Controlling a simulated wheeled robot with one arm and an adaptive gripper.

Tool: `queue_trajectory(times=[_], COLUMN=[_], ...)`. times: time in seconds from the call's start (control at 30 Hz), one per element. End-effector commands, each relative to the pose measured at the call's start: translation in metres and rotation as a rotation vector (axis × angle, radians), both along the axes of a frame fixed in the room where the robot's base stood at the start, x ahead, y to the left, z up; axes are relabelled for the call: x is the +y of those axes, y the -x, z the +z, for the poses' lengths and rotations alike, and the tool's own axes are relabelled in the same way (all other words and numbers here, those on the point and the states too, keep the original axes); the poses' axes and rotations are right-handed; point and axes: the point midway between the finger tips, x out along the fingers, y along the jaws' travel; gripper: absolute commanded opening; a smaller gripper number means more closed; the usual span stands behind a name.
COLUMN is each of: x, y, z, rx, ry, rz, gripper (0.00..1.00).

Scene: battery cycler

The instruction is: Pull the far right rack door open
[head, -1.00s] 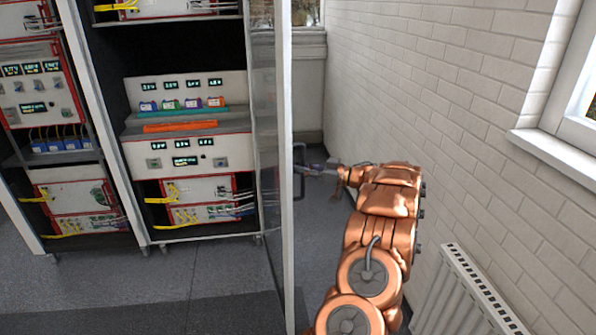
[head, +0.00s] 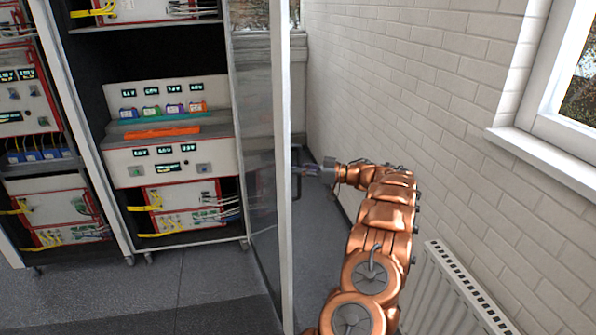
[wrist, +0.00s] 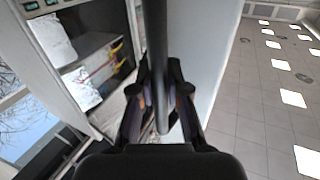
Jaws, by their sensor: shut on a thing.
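The far right rack door (head: 283,190) stands swung open, seen nearly edge-on in the head view, with a glass panel in a white frame. Its dark bar handle (head: 296,172) is on the right side of the door, and it runs up the middle of the wrist view (wrist: 156,60). My gripper (head: 312,171) reaches the handle from the right. In the wrist view its fingers (wrist: 158,105) sit on either side of the bar, shut on it. The rack (head: 165,160) behind the door is open at the front.
A white brick wall (head: 420,95) rises close to the right of my arm. A radiator (head: 455,290) and a window sill (head: 540,150) are on that wall. A second rack (head: 40,150) stands at the left. The grey floor (head: 200,290) before the racks is clear.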

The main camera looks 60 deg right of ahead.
Motion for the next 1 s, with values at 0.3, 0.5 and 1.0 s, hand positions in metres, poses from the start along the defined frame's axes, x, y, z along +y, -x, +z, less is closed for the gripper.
queue_trajectory(times=[0.3,0.5,1.0], x=[0.001,0.001,-0.007], y=[0.001,0.0,0.027], z=[-0.002,-0.001,0.0], rx=[0.003,0.001,-0.002], ry=[-0.002,-0.001,0.003], rz=[0.003,0.003,0.0], gripper=[0.28,0.41,0.41])
